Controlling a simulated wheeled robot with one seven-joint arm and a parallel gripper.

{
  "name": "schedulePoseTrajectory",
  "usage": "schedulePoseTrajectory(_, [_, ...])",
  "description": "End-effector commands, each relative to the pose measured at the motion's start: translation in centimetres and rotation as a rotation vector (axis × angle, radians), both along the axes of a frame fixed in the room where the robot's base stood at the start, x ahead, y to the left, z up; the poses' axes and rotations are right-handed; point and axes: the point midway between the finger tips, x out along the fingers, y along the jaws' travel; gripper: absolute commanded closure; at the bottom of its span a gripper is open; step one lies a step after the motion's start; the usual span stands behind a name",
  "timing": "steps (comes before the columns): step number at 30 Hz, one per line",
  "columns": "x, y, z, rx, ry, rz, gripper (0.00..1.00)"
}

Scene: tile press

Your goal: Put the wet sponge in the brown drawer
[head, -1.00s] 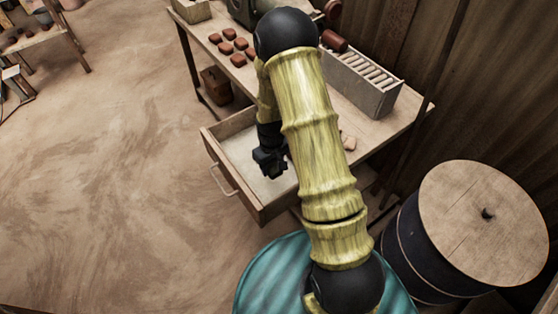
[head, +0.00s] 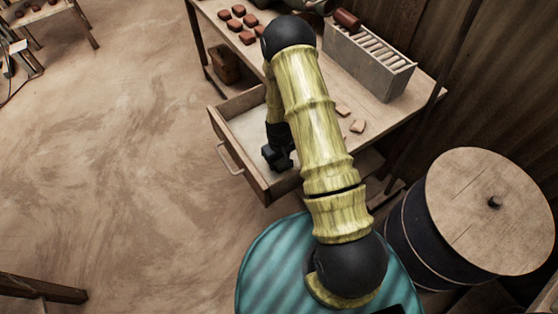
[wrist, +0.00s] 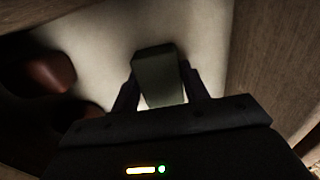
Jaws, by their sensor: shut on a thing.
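The brown drawer (head: 228,161) is pulled open from the workbench, with a pale inner floor and a metal handle on its front. My gripper (head: 280,160) is down inside or just over the drawer opening, seen beside my yellow arm. In the wrist view my gripper (wrist: 160,88) is shut on a greenish-grey block, likely the wet sponge (wrist: 159,76). The pale drawer floor shows around it, and I cannot tell whether the sponge touches it. In the head view the sponge is not distinguishable.
The workbench (head: 395,111) bears red-brown tiles (head: 237,24), a grey rack (head: 370,65) and small pale pieces (head: 357,126). A dark drum (head: 410,240) with a wooden lid stands at the right. Reddish-brown rounded things (wrist: 52,72) show at the wrist view's left. Open floor lies left.

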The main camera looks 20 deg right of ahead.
Motion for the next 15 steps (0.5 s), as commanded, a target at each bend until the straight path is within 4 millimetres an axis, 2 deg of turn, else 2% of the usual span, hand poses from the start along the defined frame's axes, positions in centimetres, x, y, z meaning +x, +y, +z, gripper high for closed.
schedulePoseTrajectory(12, [0.01,-0.01,-0.67,0.0,-0.001,0.0,0.73])
schedulePoseTrajectory(13, [0.02,0.0,-0.56,0.0,-0.001,0.0,0.49])
schedulePoseTrajectory(15, [0.02,0.0,-0.53,0.0,-0.001,0.0,0.36])
